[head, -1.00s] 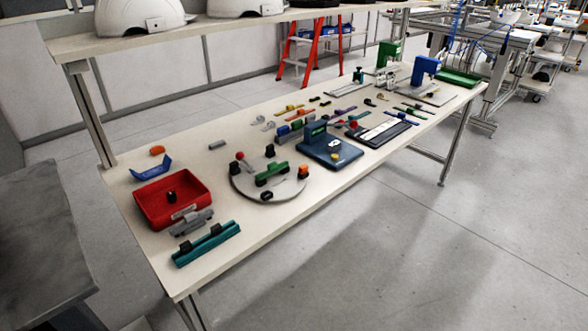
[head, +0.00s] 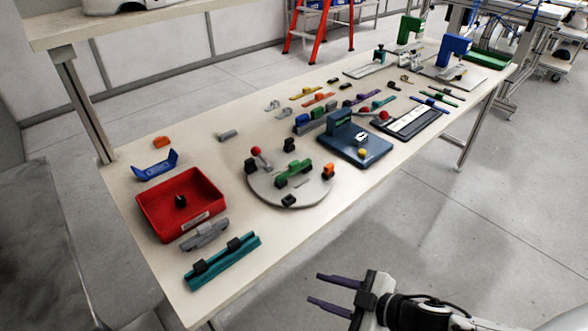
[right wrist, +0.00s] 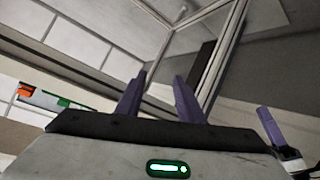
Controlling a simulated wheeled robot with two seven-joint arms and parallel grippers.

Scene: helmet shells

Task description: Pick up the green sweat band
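Small coloured bands lie in loose rows on the far half of the table in the head view. A thin green strip (head: 443,94), likely the green sweat band, lies at the right of them, near a blue-purple one (head: 431,105). A teal strip (head: 383,103) lies to its left. My right gripper (head: 313,288) is open and empty, in front of the table's near edge and far from the strips. Its two purple fingers stand apart in the right wrist view (right wrist: 158,82). Another purple finger (right wrist: 268,125), apparently my left gripper's, shows at that view's right edge.
The table (head: 290,235) also holds a red bin (head: 150,205), a teal holder (head: 222,262), a round grey plate (head: 300,200), a dark blue fixture (head: 350,140) and a black-and-white tray (head: 415,122). A shelf overhangs the back left.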

